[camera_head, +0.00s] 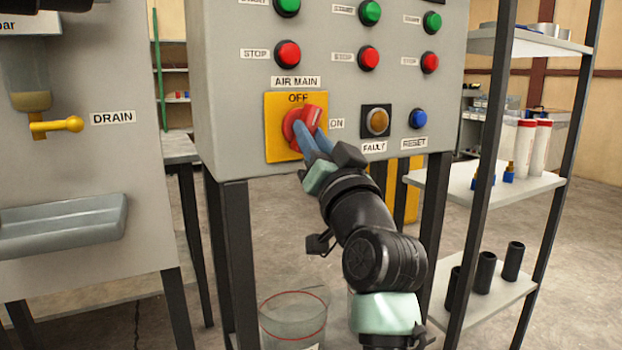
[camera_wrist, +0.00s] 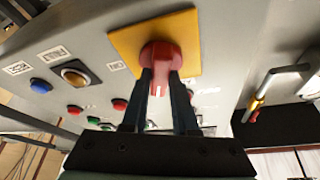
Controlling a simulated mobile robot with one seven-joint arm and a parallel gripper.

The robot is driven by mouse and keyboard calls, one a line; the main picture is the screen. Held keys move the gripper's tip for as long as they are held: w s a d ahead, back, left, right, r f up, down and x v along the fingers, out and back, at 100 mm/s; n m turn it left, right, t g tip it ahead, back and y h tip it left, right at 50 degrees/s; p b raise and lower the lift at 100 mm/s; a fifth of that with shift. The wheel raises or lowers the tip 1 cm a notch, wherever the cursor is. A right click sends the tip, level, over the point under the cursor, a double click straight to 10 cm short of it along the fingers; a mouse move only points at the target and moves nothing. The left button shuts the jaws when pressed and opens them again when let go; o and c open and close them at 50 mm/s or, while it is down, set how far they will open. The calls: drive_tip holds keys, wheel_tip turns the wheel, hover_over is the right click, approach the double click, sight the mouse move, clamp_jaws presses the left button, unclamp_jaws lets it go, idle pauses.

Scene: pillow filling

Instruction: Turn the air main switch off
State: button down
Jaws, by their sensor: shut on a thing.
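The air main switch is a red rotary knob (camera_head: 291,122) on a yellow square plate (camera_head: 279,148) on the grey panel. OFF is printed above the knob and ON to its right. In the head view its red grip leans up and to the right, partly covered by my fingers. I cannot tell its exact setting. My gripper (camera_head: 309,137) reaches up from below right and is shut on the knob's grip. In the wrist view the red knob (camera_wrist: 160,57) sits between the two fingertips of my gripper (camera_wrist: 161,82), with a pale mark on its grip.
An orange fault lamp (camera_head: 377,122) and a blue reset button (camera_head: 418,119) are right of the switch. Red stop buttons (camera_head: 288,54) and green start buttons (camera_head: 370,13) are above. A yellow drain valve (camera_head: 56,125) is on the left unit. A shelf rack (camera_head: 487,200) stands right.

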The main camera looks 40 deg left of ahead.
drive_tip(key=shift+w+f+n+g+y+b, duration=0.1)
drive_tip(key=shift+n+g+y+b, duration=0.45)
drive_tip(key=shift+n+b, duration=1.1)
drive_tip(key=shift+w+f+n+g+y+b, duration=0.1)
drive_tip(key=shift+n+g+y+b, duration=0.15)
drive_tip(key=shift+n+g+b, duration=0.95)
drive_tip(key=shift+r+n+t+b, duration=0.15)
drive_tip(key=shift+n+t+b, duration=0.1)
drive_tip(key=shift+n+b, duration=0.35)
drive_tip(key=c, duration=0.7)
unclamp_jaws()
drive_tip(key=p+v, duration=0.3)
drive_tip(key=v, duration=1)
